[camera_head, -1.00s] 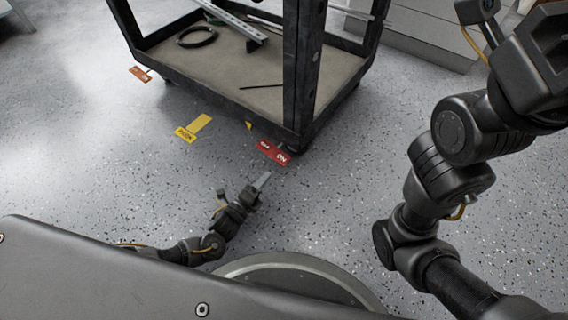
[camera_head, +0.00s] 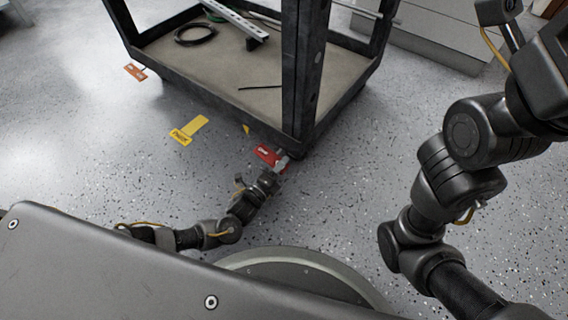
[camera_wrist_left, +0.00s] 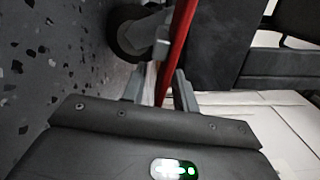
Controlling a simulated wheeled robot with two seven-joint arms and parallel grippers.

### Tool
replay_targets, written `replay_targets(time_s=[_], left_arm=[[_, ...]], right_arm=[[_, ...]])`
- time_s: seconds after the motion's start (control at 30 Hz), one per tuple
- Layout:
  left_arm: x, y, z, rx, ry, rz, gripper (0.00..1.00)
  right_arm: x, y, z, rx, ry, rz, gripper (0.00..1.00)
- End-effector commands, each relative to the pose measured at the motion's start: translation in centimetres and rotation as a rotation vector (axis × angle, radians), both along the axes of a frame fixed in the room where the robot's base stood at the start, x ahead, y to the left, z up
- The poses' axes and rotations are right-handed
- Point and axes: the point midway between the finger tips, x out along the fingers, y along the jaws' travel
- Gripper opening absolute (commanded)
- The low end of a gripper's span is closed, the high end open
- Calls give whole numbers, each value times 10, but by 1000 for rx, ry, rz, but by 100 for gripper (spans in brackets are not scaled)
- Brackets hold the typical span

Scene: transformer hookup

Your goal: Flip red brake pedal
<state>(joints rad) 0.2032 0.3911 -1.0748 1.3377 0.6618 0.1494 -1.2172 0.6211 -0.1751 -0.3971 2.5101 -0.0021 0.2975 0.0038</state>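The red brake pedal (camera_head: 266,154) is at the near bottom corner of the cart, low over the floor. My left gripper (camera_head: 281,163) reaches it from the near side and covers its right part in the head view. In the left wrist view the red pedal (camera_wrist_left: 179,38) is seen edge-on, running down between the two grey fingers of the left gripper (camera_wrist_left: 160,90). The fingers stand apart on either side of it, with a gap showing. Whether either finger touches it I cannot tell. My right gripper is out of view; only its arm shows.
The black-framed cart (camera_head: 222,108) carries a coiled black cable (camera_head: 195,34) and a metal rail (camera_head: 237,22). A dark caster wheel (camera_wrist_left: 127,32) is near the left fingers. Floor left and right is clear.

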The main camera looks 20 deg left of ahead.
Motion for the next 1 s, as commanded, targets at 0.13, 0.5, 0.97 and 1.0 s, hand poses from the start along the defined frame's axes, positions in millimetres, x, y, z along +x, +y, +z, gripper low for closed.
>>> replay_targets(time_s=[0.13,0.5,0.97,1.0], left_arm=[[1,-4,0,0,1,-7,29],[1,-5,0,0,0,-9,0],[2,1,22,-343,136,0,0],[2,2,23,-380,150,0,0]], right_arm=[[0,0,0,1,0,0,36],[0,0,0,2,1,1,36],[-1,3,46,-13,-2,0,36],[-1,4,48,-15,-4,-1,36]])
